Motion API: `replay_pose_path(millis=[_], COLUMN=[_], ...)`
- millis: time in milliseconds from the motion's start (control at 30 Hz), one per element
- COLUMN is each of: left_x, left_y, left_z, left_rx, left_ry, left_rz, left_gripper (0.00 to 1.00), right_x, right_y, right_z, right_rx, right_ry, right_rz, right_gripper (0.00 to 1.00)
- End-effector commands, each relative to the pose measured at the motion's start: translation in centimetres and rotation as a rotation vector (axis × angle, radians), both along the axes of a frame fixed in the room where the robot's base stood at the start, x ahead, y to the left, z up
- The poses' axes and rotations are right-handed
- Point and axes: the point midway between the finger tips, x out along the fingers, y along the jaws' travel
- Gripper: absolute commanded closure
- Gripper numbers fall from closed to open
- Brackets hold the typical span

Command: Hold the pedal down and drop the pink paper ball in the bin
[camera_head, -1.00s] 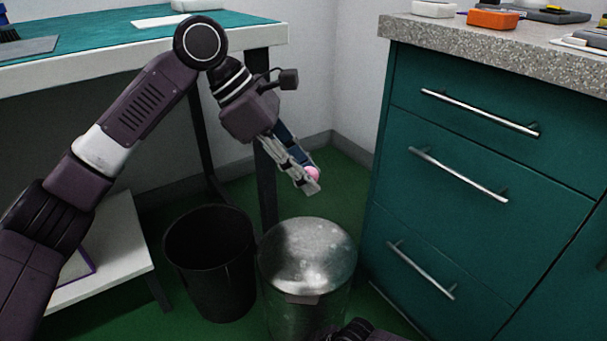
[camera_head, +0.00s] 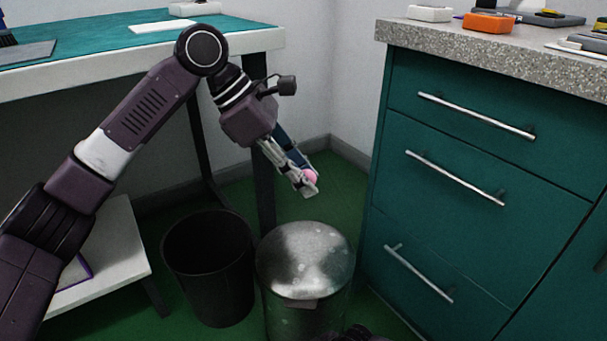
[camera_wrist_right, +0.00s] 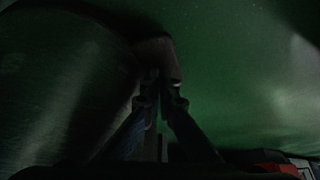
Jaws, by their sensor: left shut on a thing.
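The pink paper ball (camera_head: 312,176) is held between the fingertips of my left gripper (camera_head: 307,184), above the back of the metal bin. The metal pedal bin (camera_head: 305,262) stands upright on the floor with its domed lid closed. Its pedal is hidden in the head view. In the dark right wrist view my right gripper (camera_wrist_right: 161,92) is low over the green floor, beside the curved bin wall (camera_wrist_right: 60,85). Its fingers come together and look shut. A dull greyish piece (camera_wrist_right: 156,55), possibly the pedal, lies just beyond the fingertips; contact is unclear.
A black open bin (camera_head: 208,268) stands directly left of the metal bin. A green drawer cabinet (camera_head: 455,140) with bar handles is close on the right. A teal-topped table (camera_head: 100,45) and a low white shelf (camera_head: 105,245) are on the left.

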Motion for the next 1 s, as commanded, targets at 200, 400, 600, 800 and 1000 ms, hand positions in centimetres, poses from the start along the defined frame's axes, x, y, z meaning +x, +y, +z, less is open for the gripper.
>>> replay_pose_path(millis=[200, 400, 600, 800, 1000], left_x=[0.0, 0.0, 0.0, 0.0, 0.0], left_y=[0.0, 0.0, 0.0, 0.0, 0.0], left_z=[0.0, 0.0, -0.1, -0.1, -0.1], left_rx=[0.000, 0.000, 0.000, 0.000, 0.000], left_ry=[0.000, 0.000, 0.000, 0.000, 0.000], left_rz=[0.000, 0.000, 0.000, 0.000, 0.000], left_gripper=[0.83, 0.83, 0.83, 0.83, 0.83], right_x=[0.0, -0.1, -0.2, -0.3, -0.4], right_y=[0.1, 0.0, -0.1, -0.1, -0.2], right_z=[-0.7, -1.4, -2.1, -2.8, -3.5], right_rx=[0.001, -0.002, -0.003, -0.004, -0.005], right_ry=[0.001, 0.001, 0.003, 0.005, 0.007], right_rz=[0.000, 0.000, 0.000, 0.001, 0.000], right_gripper=[1.00, 1.00, 1.00, 1.00, 1.00])
